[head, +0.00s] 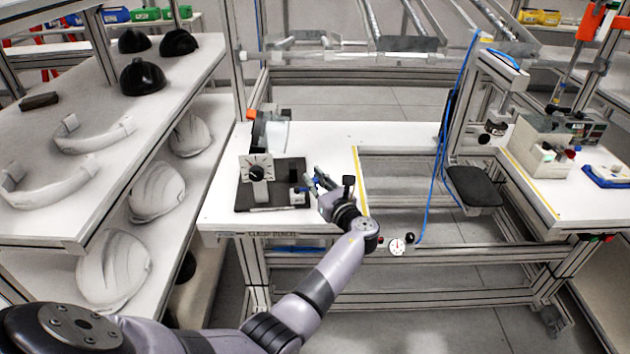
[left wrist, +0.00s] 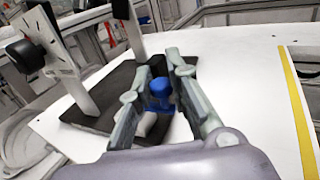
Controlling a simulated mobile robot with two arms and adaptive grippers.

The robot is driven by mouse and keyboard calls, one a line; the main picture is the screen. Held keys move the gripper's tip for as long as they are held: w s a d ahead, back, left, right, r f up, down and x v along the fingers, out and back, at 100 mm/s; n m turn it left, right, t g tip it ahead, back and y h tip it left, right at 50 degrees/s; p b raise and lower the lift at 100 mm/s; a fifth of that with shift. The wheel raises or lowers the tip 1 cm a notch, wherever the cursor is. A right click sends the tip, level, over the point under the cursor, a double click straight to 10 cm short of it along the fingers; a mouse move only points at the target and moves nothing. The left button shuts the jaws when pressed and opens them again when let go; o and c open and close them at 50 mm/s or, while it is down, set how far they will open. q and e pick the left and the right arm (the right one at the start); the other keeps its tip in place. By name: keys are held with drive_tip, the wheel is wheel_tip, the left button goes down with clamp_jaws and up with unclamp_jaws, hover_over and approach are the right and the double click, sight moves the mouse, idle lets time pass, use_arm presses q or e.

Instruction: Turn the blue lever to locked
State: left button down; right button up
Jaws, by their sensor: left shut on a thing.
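The blue lever (left wrist: 160,92) stands between the fingers of my left gripper (left wrist: 158,72) in the left wrist view. The gripper is shut on it. In the head view my left gripper (head: 312,183) is at the right edge of a dark base plate (head: 281,172) on the white table, and its fingers largely hide the lever. A white dial panel (head: 245,163) with a black knob (head: 256,173) stands upright on the plate's left side. The lever's lower part is partly hidden. My right gripper is not in view.
The white table (head: 325,135) is mostly clear behind and right of the plate. Yellow tape (head: 359,182) marks its right edge. A shelf (head: 60,215) with helmet shells stands at left. A blue cable (head: 433,190) hangs from the frame right of the gap.

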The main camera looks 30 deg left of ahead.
use_arm(q)
drive_tip(key=shift+r, duration=0.1)
drive_tip(key=c, duration=1.5)
unclamp_jaws()
drive_tip(key=shift+c, duration=0.2)
drive_tip(key=v, duration=1.2)
